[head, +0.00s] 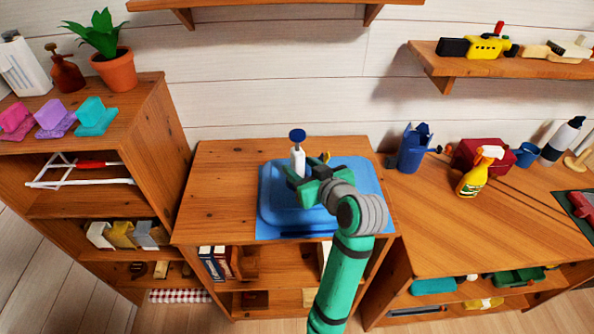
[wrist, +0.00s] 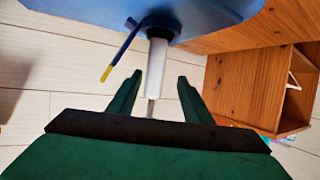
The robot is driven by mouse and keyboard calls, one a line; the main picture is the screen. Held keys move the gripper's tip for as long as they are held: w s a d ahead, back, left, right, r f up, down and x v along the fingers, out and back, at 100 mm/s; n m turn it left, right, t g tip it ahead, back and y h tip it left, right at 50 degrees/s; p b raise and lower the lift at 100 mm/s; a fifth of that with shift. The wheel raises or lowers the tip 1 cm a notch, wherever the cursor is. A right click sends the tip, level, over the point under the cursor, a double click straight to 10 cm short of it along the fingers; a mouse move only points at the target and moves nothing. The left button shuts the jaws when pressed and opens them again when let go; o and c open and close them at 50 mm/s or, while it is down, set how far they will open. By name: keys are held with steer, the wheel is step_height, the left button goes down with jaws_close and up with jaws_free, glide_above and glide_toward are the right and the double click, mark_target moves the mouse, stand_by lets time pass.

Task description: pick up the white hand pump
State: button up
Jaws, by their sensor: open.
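The white hand pump (head: 298,158) stands upright on a blue tray (head: 268,220), with a blue knob on top. My gripper (head: 310,172) is open and empty, low over the tray beside the pump. In the head view it hides the pump's lower part. In the wrist view, which looks upside down, the pump's white barrel (wrist: 156,68) shows between the two fingertips (wrist: 161,75). A dark base and a thin grey rod also show there. I cannot tell whether the barrel is between the fingers or just beyond them; no contact is visible.
The tray is on a wooden cabinet (head: 215,200).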

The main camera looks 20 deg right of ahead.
mark_target(300, 164)
steer(key=shift+d+x, duration=0.25)
steer(key=shift+x, duration=0.95)
steer(key=shift+d+x, duration=0.25)
steer(key=shift+x, duration=0.95)
steer(key=shift+s+d, duration=0.1)
steer(key=shift+d, duration=0.05)
steer(key=shift+c, duration=1.2)
steer(key=c, duration=0.6)
jaws_close()
steer(key=shift+a, duration=0.3)
